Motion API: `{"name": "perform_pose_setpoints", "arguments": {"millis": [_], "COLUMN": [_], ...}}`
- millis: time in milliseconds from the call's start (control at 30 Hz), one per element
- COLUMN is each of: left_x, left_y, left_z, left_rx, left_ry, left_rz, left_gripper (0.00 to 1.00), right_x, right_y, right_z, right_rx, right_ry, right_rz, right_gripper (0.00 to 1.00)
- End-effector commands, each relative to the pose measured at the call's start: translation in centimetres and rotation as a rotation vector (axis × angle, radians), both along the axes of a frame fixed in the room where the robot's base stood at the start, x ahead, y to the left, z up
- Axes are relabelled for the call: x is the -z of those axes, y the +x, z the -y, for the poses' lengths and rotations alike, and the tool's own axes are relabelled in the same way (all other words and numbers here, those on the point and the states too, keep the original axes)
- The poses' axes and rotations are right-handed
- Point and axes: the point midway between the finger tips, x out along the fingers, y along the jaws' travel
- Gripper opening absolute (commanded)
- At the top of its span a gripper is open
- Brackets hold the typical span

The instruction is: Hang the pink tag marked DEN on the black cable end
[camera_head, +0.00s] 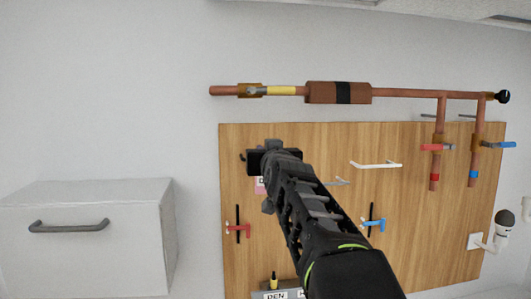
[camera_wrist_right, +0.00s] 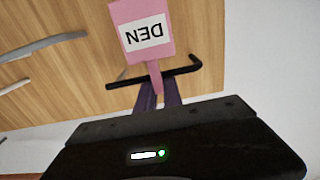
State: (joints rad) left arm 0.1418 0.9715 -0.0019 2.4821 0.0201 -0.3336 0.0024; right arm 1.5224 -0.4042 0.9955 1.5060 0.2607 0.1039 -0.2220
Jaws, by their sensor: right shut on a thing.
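The pink tag (camera_wrist_right: 142,25) has a white label reading DEN, upside down in the right wrist view. My right gripper (camera_wrist_right: 157,94) is shut on the tag's narrow stem. In the head view my right gripper (camera_head: 268,160) is in front of the wooden board's upper left, and only a sliver of the tag (camera_head: 260,186) shows beside it. A slim black piece with a yellow part (camera_head: 273,281) stands upright at the bottom edge, above a plate reading DEN (camera_head: 275,296); I cannot tell if it is the black cable end. My left gripper is out of view.
A black bar (camera_wrist_right: 120,84) with bent ends is on the wooden board (camera_head: 310,135), close behind the tag's stem. White (camera_head: 376,165), red (camera_head: 238,228) and blue (camera_head: 374,224) handles stick out. Copper pipe (camera_head: 405,93) runs above. A white cabinet (camera_head: 85,250) stands left.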

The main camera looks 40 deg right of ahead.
Motion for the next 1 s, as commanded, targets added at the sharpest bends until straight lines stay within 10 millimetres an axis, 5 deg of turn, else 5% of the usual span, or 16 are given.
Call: {"name": "perform_pose_setpoints", "arguments": {"millis": [500,533,800,1000], "left_x": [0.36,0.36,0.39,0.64], "left_y": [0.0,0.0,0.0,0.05], "left_z": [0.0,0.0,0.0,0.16], "left_rx": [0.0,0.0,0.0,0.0], "left_ry": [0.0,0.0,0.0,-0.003], "left_rz": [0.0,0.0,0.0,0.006], "left_gripper": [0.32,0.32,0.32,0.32], "right_x": [1.26,1.26,1.31,1.45], "right_y": [0.07,0.08,0.08,-0.13], "right_z": [0.1,0.11,0.11,-0.07], "right_rx": [-0.001,-0.001,-0.001,-0.002], "right_ry": [0.01,0.01,0.01,0.01], "right_rz": [-0.015,-0.015,-0.015,-0.015], "right_gripper": [0.0,0.13,0.35,0.36]}}
